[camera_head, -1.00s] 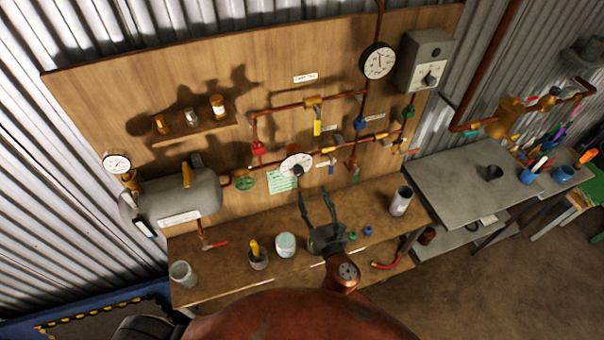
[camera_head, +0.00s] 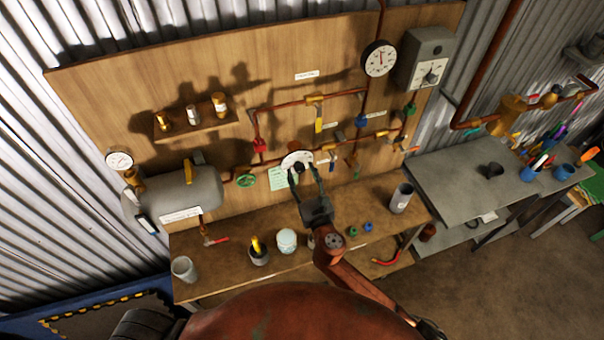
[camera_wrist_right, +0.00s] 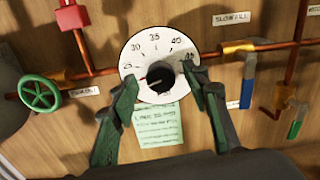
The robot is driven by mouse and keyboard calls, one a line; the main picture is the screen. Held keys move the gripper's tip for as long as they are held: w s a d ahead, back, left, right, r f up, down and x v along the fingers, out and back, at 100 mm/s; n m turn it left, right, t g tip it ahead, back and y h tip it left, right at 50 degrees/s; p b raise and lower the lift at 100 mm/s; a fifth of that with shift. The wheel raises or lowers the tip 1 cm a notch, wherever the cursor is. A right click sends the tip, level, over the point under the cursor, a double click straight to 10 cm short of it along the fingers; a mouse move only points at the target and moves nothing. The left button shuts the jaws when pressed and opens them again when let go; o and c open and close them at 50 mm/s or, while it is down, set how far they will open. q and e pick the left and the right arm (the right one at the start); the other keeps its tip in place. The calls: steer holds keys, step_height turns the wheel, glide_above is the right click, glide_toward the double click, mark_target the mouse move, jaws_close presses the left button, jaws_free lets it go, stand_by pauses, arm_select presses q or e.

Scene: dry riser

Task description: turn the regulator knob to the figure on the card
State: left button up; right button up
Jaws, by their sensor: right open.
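The regulator has a white round dial (camera_head: 297,158) on the copper pipe of the wooden board. In the right wrist view the dial (camera_wrist_right: 158,55) shows figures from about 25 to 45, and its black knob (camera_wrist_right: 161,75) has a red mark pointing left, towards the low figures. The pale green card (camera_wrist_right: 158,124) hangs just below the dial; its writing is too small to read surely. My right gripper (camera_head: 304,178) is open in front of the dial. In the wrist view its fingers (camera_wrist_right: 162,92) stand either side of the knob, apart from it. My left gripper is not in view.
A green handwheel (camera_wrist_right: 40,93) is left of the dial and a blue-handled valve (camera_wrist_right: 247,92) right of it. A grey tank (camera_head: 172,197) is on the left. The bench (camera_head: 345,215) below holds several cups and small parts.

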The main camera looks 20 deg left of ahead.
steer(key=shift+c, duration=0.7)
steer(key=c, duration=1)
steer(key=m, duration=0.4)
steer(key=shift+m, duration=0.3)
steer(key=m, duration=1)
steer(key=shift+m+g, duration=0.3)
steer(key=shift+m, duration=0.1)
steer(key=m, duration=0.5)
steer(key=shift+f+p, duration=0.1)
steer(key=shift+p, duration=0.25)
